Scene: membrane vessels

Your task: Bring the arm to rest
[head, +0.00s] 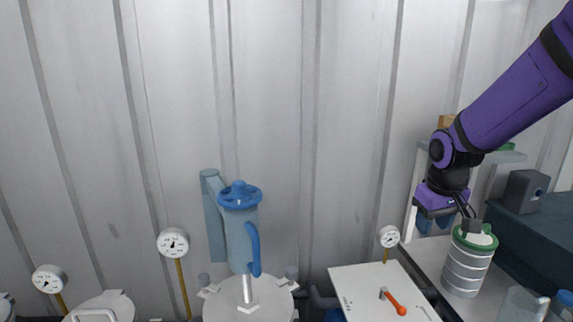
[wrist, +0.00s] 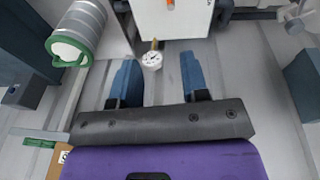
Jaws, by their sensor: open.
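My purple arm (head: 515,95) reaches in from the upper right of the head view, bent at the elbow with its wrist hanging down. A pressure gauge (wrist: 152,60) shows in the gap, farther off. The head view does not show whether the gripper touches the canister.
The metal canister (head: 466,265) stands on the right bench; it shows left of the fingers in the wrist view (wrist: 80,30). A clear jar (head: 520,305) is at lower right.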

